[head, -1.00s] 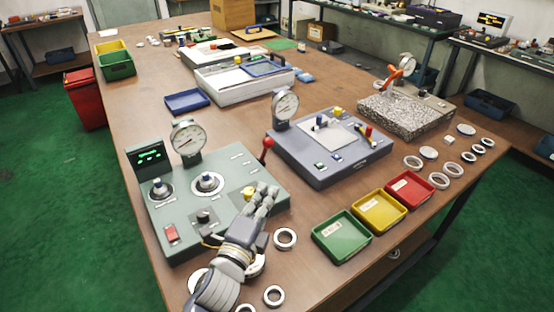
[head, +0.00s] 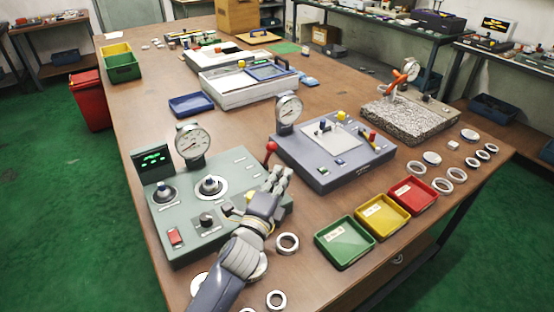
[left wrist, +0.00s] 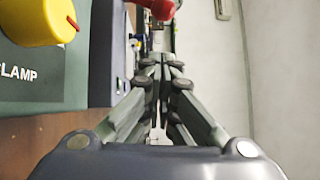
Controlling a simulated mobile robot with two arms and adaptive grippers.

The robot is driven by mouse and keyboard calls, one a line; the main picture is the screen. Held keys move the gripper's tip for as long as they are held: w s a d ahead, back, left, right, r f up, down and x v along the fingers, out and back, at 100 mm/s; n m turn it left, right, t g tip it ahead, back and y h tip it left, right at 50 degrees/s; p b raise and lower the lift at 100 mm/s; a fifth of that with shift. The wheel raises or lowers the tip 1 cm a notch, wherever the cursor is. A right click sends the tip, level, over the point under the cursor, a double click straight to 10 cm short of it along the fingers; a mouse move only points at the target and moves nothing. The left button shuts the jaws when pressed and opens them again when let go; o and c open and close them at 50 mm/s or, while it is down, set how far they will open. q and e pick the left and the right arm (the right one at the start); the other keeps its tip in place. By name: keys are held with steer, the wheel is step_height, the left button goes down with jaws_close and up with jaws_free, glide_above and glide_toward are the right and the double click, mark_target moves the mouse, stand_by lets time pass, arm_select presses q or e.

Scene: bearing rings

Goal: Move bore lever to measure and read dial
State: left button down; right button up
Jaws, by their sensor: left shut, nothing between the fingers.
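The green-grey bore gauge (head: 233,166) stands at the front left of the bench. It carries a dial (head: 193,142), a green-lit display (head: 152,157) and a ring on its spindle post (head: 211,187). Its red-knobbed lever (head: 271,147) stands up at the right rear edge; the red knob (left wrist: 157,8) also shows at the top of the left wrist view. My left gripper (head: 280,174) is shut and empty, just in front of the lever and apart from its knob. Its closed fingers also show in the left wrist view (left wrist: 163,68). The yellow clamp knob (left wrist: 40,22) shows there too. The dial reading is too small to tell.
A blue-grey gauge (head: 332,150) stands to the right. Green (head: 344,243), yellow (head: 382,217) and red (head: 412,195) trays lie at the front. Loose rings lie beside my left arm, including one ring (head: 287,243), and at the far right.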

arm_select(q)
steer(key=w, duration=0.5)
steer(key=shift+a+r+p, duration=0.25)
steer(key=shift+p, duration=0.1)
steer(key=shift+w+a, duration=0.2)
steer(key=shift+w, duration=0.2)
steer(key=shift+w+a+r+p, duration=0.15)
steer(key=shift+r+p, duration=0.2)
steer(key=shift+p, duration=0.5)
steer(key=w+a+r+n+g+p, duration=0.3)
steer(key=w+a+p, duration=0.3)
steer(key=w+p, duration=0.4)
steer(key=shift+a+r+n+y, duration=0.15)
steer(key=shift+a+n+y, duration=0.2)
steer(key=shift+n, duration=0.35)
